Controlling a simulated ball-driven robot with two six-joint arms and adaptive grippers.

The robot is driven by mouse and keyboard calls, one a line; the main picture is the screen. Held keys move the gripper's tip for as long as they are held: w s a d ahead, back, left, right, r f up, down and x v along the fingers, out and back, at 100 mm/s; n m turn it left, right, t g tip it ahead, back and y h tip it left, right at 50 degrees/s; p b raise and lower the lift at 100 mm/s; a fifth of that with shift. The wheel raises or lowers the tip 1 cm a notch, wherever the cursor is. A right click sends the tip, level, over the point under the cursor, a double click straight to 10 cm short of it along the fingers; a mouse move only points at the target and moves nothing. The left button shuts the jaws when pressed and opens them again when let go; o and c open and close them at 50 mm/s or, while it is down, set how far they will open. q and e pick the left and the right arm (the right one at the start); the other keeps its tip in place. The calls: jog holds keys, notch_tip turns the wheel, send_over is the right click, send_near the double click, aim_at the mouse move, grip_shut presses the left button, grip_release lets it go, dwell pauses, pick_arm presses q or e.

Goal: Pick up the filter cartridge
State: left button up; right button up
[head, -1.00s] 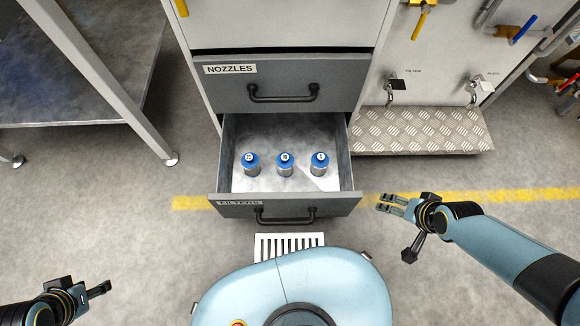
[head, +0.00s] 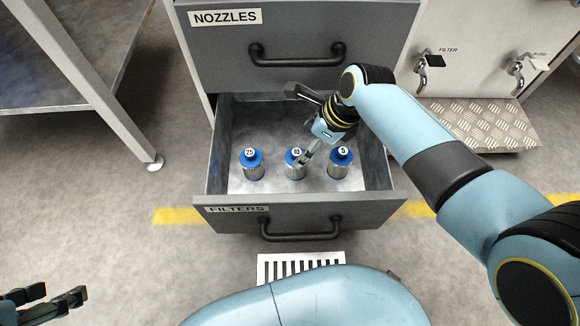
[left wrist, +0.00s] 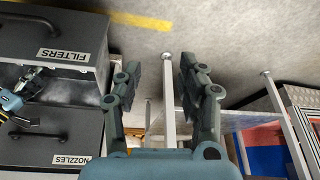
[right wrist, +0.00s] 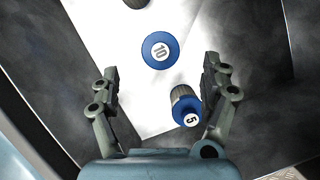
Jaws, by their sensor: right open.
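Three filter cartridges with blue caps and metal bodies stand in a row in the open FILTERS drawer (head: 225,187): cartridge 25 (head: 252,170), cartridge 10 (head: 291,170) and cartridge 5 (head: 340,166). My right gripper (head: 303,122) is open above the drawer, one finger overlapping cartridge 10 in the head view. Nothing is held. My left gripper (head: 48,300) is open and empty, low at the left; its spread fingers show in the left wrist view (left wrist: 160,70).
The closed NOZZLES drawer (head: 220,60) is above and behind the open one. The drawer walls and front handle (head: 300,232) surround the cartridges. A metal table (head: 60,60) stands left, a tread-plate step (head: 480,122) right.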

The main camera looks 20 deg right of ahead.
aim_at(298, 153)
jog(key=b+x, duration=0.2)
jog(key=x, duration=0.2)
jog(key=shift+s, duration=0.1)
pick_arm(q)
notch_tip(298, 153, down, 6)
jog(key=w+t+b, duration=0.1)
jog(key=t, duration=0.3)
jog(key=shift+w, duration=0.25)
pick_arm(e)
jog(key=shift+w+a+f, duration=0.2)
jog(key=shift+f, duration=0.45)
pick_arm(q)
jog(key=shift+t+b, duration=0.3)
jog(key=shift+t, duration=0.1)
pick_arm(e)
jog(key=shift+f, duration=0.1)
jog(key=shift+b+x, duration=1.85)
jog(key=shift+w+a+f+b, duration=0.3)
jog(key=shift+f+b, duration=0.2)
pick_arm(q)
jog(key=w+d+r+m+t+h, duration=0.1)
jog(key=w+d+r+t+h, duration=0.1)
jog(key=w+r+t, duration=0.6)
notch_tip(298, 153, up, 6)
jog(key=shift+w+f+m+t, duration=0.15)
jog(key=shift+w+m+t, duration=0.2)
jog(key=shift+t, duration=0.75)
jog(key=shift+d, duration=0.1)
pick_arm(e)
jog(key=shift+c, duration=0.4)
